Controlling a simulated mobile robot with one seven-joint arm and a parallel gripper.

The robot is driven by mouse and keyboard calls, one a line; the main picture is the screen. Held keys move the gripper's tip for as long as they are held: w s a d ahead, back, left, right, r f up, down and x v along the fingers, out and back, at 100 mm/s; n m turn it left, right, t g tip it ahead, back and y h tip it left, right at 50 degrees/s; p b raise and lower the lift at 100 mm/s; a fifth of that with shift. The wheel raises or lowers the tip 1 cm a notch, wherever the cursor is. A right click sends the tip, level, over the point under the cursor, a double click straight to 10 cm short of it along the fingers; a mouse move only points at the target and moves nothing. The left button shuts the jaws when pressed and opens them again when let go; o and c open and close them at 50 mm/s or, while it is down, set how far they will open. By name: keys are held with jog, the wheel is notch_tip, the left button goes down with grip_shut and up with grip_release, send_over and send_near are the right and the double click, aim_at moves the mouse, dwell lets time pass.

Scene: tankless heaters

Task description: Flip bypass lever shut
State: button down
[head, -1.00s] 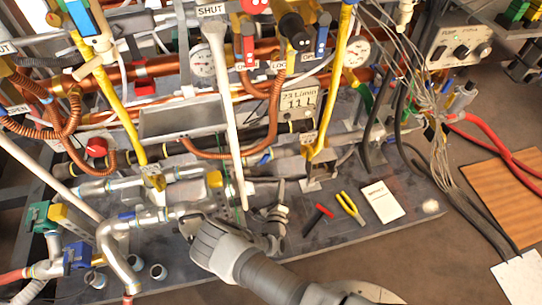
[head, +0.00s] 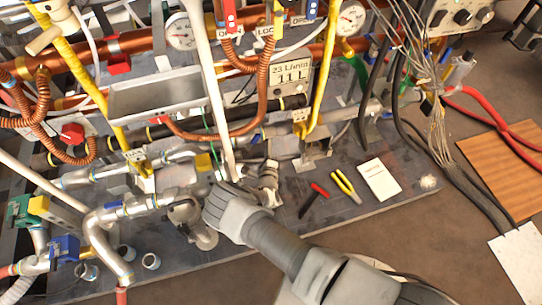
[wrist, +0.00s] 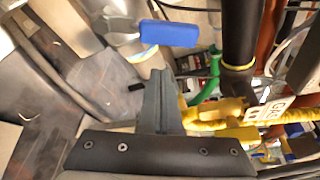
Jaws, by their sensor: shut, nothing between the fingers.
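In the wrist view a flat blue lever handle (wrist: 170,33) lies just beyond my gripper (wrist: 159,76). No bypass label is readable, so I cannot be sure that it is the bypass lever. The gripper's fingers are together and empty. Their tips appear below the handle, with no clear contact. In the head view my arm reaches to the front row of silver pipes, and my fingers cannot be made out there. Small blue handles also show on the silver pipes, one at the left (head: 114,204) and one near the middle (head: 257,138).
A yellow pipe with a GAS tag (wrist: 266,113) and a black pipe (wrist: 239,45) stand close right of my fingers. A pale upright pole (head: 209,85) rises by my wrist. Pliers (head: 346,186) and a white card (head: 379,180) lie on the grey board.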

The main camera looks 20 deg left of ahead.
aim_at(254, 141)
jog(key=shift+s+a+r, duration=0.7)
jog(key=shift+s+a, duration=0.1)
jog(key=shift+a, duration=0.2)
jog(key=shift+s+a+r, duration=0.75)
jog(key=shift+s+a, duration=0.2)
jog(key=shift+a, duration=0.15)
